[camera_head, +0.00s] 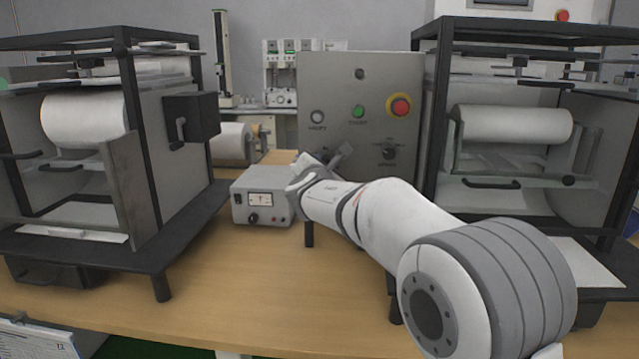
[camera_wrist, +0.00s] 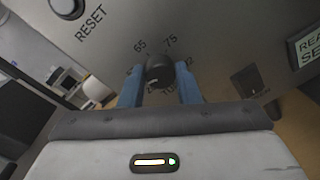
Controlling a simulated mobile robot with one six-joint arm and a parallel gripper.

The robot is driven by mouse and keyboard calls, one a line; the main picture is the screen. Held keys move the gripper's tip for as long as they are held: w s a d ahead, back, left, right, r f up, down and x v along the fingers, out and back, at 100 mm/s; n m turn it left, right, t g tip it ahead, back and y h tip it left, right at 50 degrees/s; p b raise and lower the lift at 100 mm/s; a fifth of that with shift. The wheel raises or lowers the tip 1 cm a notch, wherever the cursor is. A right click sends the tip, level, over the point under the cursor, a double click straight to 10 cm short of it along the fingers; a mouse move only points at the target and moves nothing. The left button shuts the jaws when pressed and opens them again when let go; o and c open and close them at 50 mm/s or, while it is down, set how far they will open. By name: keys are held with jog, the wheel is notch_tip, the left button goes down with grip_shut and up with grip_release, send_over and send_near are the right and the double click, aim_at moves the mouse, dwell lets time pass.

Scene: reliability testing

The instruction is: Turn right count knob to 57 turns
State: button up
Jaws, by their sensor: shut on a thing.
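The grey control panel (camera_head: 340,80) stands upright at the back of the table. In the wrist view, a dark round knob (camera_wrist: 159,68) sits between the two blue fingers of my gripper (camera_wrist: 160,84), which are shut on its sides. Scale numbers 65 and 75 show above the knob; the lower numbers are partly covered and its pointer setting is hard to read. The RESET button (camera_wrist: 66,7) is up and left of it. In the head view my gripper (camera_head: 330,158) is at the panel's lower left and hides the held knob. Another knob (camera_head: 389,154) is on the panel's lower right.
The panel also has a green button (camera_head: 358,111) and a red emergency stop (camera_head: 399,106). A small metered box (camera_head: 262,196) stands just left of my gripper. Black-framed machines with white rolls stand left (camera_head: 122,40) and right (camera_head: 430,60). The table front (camera_head: 250,300) is clear.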

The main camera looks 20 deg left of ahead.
jog(key=shift+a+f+m+b, duration=0.1)
jog(key=shift+f+m+b, duration=0.25)
jog(key=shift+m+b, duration=0.9)
jog(key=shift+r, duration=0.1)
jog(key=o, duration=0.8)
jog(key=shift+c, duration=0.2)
jog(key=shift+o, duration=1.1)
jog(key=shift+r, duration=0.15)
jog(key=s+d, duration=0.1)
jog(key=s, duration=0.6)
jog(key=shift+s+d+r+b, duration=0.2)
jog(key=shift+s+d+b, duration=0.15)
jog(key=shift+b, duration=0.05)
